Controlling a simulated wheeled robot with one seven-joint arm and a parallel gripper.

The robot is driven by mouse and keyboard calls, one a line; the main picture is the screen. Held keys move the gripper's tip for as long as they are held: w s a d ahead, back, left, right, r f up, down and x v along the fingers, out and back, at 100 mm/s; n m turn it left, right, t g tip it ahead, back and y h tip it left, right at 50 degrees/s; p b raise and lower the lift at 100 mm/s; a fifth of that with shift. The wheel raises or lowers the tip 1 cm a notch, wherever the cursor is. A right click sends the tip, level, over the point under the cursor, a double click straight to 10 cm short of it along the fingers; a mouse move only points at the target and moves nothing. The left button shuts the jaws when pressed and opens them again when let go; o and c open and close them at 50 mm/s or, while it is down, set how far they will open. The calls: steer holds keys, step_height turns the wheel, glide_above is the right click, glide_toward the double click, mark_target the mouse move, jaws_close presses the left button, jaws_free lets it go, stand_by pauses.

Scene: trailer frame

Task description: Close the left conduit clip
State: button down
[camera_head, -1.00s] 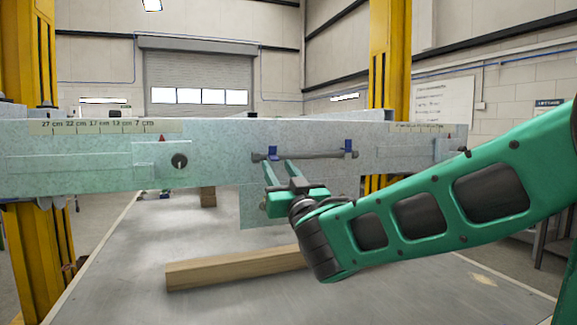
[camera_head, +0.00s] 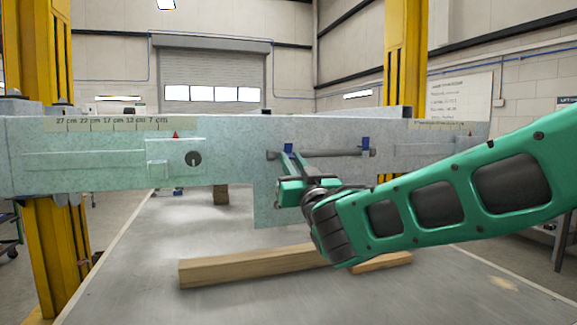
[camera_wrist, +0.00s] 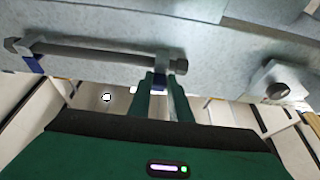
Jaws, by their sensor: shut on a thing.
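The left conduit clip (camera_head: 288,148) is a small blue piece near the left end of a grey conduit (camera_head: 330,154) on the pale metal beam. The right conduit clip (camera_head: 366,143) is blue too and stands near the conduit's right end. My green gripper (camera_head: 291,163) is at the left clip, its fingers shut on it. In the wrist view, turned over, the left clip (camera_wrist: 158,83) shows blue between the two fingers (camera_wrist: 165,90), and the right clip (camera_wrist: 33,64) is at far left. The fingers hide part of the left clip; whether it is latched I cannot tell.
The beam (camera_head: 95,155) spans the view, with a black knob (camera_head: 193,158) left of the conduit. A wooden bar (camera_head: 250,265) lies on the grey table (camera_head: 130,290) below. Yellow posts (camera_head: 62,225) stand behind at both sides.

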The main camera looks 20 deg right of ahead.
mark_target(288, 145)
steer(key=shift+s+r, duration=0.1)
steer(key=shift+r, duration=0.05)
steer(key=shift+s+r+g, duration=0.1)
steer(key=shift+r+g, duration=0.35)
steer(key=shift+g, duration=0.5)
steer(key=shift+r+g, duration=0.45)
steer(key=shift+g, duration=0.5)
steer(key=g, duration=0.1)
steer(key=r+g, duration=0.1)
steer(key=g, duration=0.1)
steer(key=r+g, duration=0.1)
steer(key=shift+w+g, duration=0.3)
steer(key=g, duration=0.1)
steer(key=w+r+g, duration=0.1)
steer(key=g, duration=0.3)
steer(key=shift+w+r, duration=0.25)
steer(key=shift+w+a+r+g, duration=0.1)
steer(key=shift+w+g, duration=0.1)
steer(key=shift+g, duration=0.35)
steer(key=shift+w+r+g, duration=0.1)
steer(key=shift+w+g, duration=0.05)
steer(key=shift+g, duration=0.4)
steer(key=shift+w+r+g, duration=0.15)
steer(key=shift+w+g, duration=0.25)
steer(key=shift+g, duration=0.6)
steer(key=shift+d+r, duration=0.1)
steer(key=shift+d, duration=0.1)
